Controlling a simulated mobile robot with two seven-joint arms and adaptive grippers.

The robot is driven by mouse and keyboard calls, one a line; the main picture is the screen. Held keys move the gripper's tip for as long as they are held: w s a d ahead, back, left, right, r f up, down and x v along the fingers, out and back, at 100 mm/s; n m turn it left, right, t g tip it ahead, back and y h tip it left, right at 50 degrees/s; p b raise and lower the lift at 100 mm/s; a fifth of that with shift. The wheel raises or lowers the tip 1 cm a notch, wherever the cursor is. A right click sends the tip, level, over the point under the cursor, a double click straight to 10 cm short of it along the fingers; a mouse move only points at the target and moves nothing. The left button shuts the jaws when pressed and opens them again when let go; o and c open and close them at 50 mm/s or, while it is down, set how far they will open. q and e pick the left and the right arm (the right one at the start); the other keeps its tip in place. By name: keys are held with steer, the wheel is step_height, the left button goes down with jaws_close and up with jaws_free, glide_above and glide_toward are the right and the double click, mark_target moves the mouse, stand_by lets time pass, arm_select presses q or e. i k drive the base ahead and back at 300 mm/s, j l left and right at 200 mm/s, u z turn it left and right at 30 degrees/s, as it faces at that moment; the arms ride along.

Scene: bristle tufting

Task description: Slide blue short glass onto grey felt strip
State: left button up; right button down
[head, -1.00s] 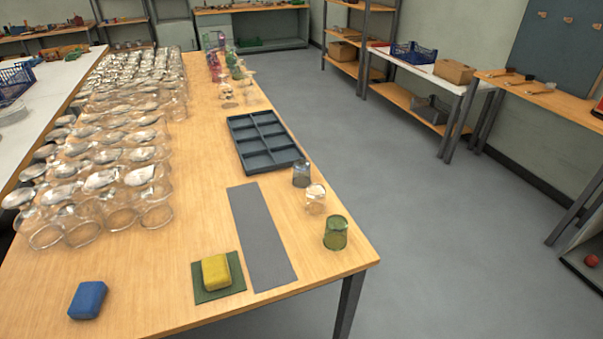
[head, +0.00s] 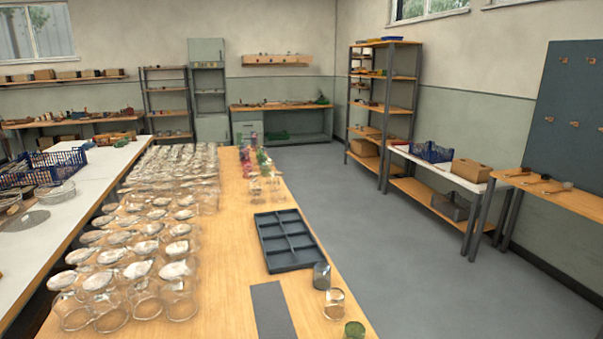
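The blue short glass (head: 321,276) looks dark blue-grey and stands on the wooden table, by the near right corner of the compartment tray. The grey felt strip (head: 271,312) lies flat to its left, apart from it, with its near end cut off by the bottom of the view. A clear short glass (head: 334,304) and a green short glass (head: 354,330) stand nearer, along the right edge. Neither of my grippers is in view.
A dark compartment tray (head: 289,241) lies beyond the strip, its compartments empty. Many clear stemmed glasses (head: 140,270) crowd the table's left side. Coloured stemmed glasses (head: 262,165) stand farther back. Bare wood (head: 222,300) lies left of the strip.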

mark_target(322, 269)
steer(key=i+l+u, duration=0.1)
steer(key=l+u, duration=0.2)
steer(key=l, duration=0.4)
steer(key=l+u, duration=0.3)
steer(key=l, duration=0.4)
steer(key=l+u, duration=0.35)
steer(key=l, duration=0.15)
steer(key=l+u, duration=0.3)
steer(key=l, duration=0.2)
